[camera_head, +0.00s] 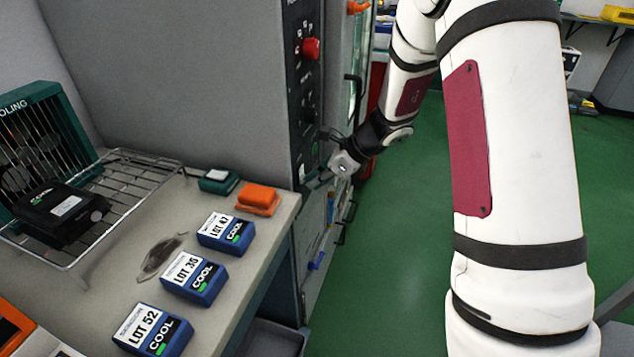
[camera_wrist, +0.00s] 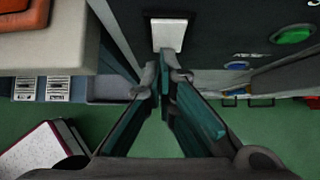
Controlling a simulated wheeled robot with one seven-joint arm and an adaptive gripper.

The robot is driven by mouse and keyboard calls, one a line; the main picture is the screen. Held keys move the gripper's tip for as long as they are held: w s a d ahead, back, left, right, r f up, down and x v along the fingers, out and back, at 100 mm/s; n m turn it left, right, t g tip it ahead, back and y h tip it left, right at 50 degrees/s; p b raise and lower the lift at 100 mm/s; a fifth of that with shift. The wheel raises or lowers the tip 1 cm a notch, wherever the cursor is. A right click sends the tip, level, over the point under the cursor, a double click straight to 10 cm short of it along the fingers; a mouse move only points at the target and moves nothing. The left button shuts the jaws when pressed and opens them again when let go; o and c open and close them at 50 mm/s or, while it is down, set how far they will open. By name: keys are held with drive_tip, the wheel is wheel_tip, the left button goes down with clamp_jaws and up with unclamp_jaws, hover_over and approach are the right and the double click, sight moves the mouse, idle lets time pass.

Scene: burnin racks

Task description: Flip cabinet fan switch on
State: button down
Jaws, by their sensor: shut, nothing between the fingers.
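A white rocker switch (camera_wrist: 169,35) in a dark frame is set in the dark control panel of the grey cabinet (camera_head: 220,70); I take it for the fan switch. My gripper is shut and empty. In the wrist view its fingertips (camera_wrist: 166,72) point at the panel just below the white switch. I cannot tell whether they touch it. In the head view my gripper (camera_head: 316,183) is at the lower end of the cabinet's control panel (camera_head: 303,80). The switch's position, on or off, cannot be read.
A green button (camera_wrist: 293,34) sits right of the switch; a red knob (camera_head: 310,47) is higher on the panel. The bench (camera_head: 215,290) at left holds several blue LOT boxes (camera_head: 226,232), an orange block (camera_head: 258,197) and a wire rack (camera_head: 140,172). Green floor (camera_head: 390,250) is open at right.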

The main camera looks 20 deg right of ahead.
drive_tip(key=shift+w+a+f, duration=0.1)
idle(0.3)
drive_tip(key=shift+r+p, duration=0.5)
drive_tip(key=shift+r, duration=0.35)
drive_tip(key=v, duration=1.2)
drive_tip(key=shift+d+f, duration=0.2)
